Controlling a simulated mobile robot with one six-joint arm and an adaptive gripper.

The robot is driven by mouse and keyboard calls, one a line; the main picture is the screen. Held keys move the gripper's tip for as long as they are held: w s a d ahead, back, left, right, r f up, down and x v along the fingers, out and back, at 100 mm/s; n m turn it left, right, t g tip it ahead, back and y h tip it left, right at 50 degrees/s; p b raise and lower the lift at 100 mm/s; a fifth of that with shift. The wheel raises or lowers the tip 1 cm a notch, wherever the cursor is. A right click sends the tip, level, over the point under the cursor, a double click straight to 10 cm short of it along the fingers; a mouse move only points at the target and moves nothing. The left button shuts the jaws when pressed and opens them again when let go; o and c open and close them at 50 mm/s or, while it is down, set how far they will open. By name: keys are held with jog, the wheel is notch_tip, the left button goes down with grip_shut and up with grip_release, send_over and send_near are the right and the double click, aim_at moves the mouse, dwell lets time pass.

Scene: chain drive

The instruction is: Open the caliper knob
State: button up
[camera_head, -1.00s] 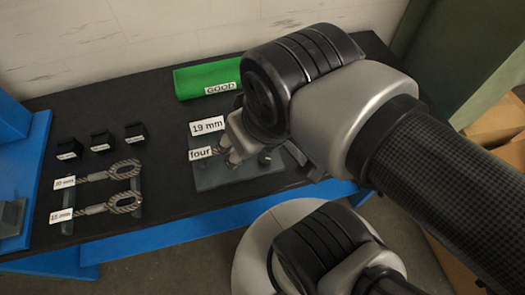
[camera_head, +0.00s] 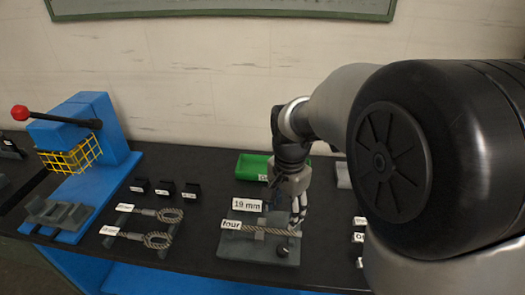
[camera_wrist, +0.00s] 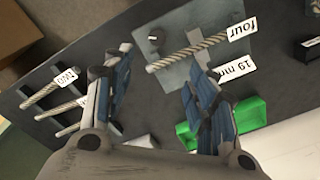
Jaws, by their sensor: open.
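A small dark knob (camera_head: 282,252) sits at the front right of a grey plate (camera_head: 235,246). In the wrist view the knob (camera_wrist: 154,37) is on the plate's upper left, beside a wire rope (camera_wrist: 190,50). The rope crosses the plate, with a "four" label (camera_head: 231,225) at one end and a "19 mm" label (camera_head: 247,205) behind it. My gripper (camera_head: 297,222) is over the plate's right side, behind the knob. In the wrist view its two fingers (camera_wrist: 157,62) are spread with nothing between them. I cannot tell its exact height.
A green tray (camera_head: 254,165) is behind the plate. Two looped ropes (camera_head: 158,240) and several small black blocks (camera_head: 165,190) are to the left. A blue machine (camera_head: 88,130) with a red-ended lever stands at far left. My arm hides the table's right.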

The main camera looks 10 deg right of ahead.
aim_at(283, 250)
jog(key=shift+m, duration=0.6)
jog(key=f+b, duration=0.1)
jog(key=f, duration=0.5)
jog(key=f+b, duration=0.2)
jog(key=f, duration=0.5)
jog(key=f+b, duration=0.2)
jog(key=f, duration=0.4)
jog(key=shift+w+d+f, duration=0.2)
jog(key=shift+w+f, duration=0.05)
jog(key=shift+w, duration=0.05)
jog(key=c, duration=1)
jog(key=shift+c, duration=0.2)
jog(key=shift+n, duration=0.3)
jog(key=n+p, duration=0.1)
jog(key=n, duration=0.4)
jog(key=shift+d+r+n+p, duration=0.1)
jog(key=shift+n+p, duration=0.2)
jog(key=shift+p, duration=0.1)
jog(key=n+p, duration=0.1)
jog(key=n, duration=0.4)
jog(key=shift+n, duration=0.3)
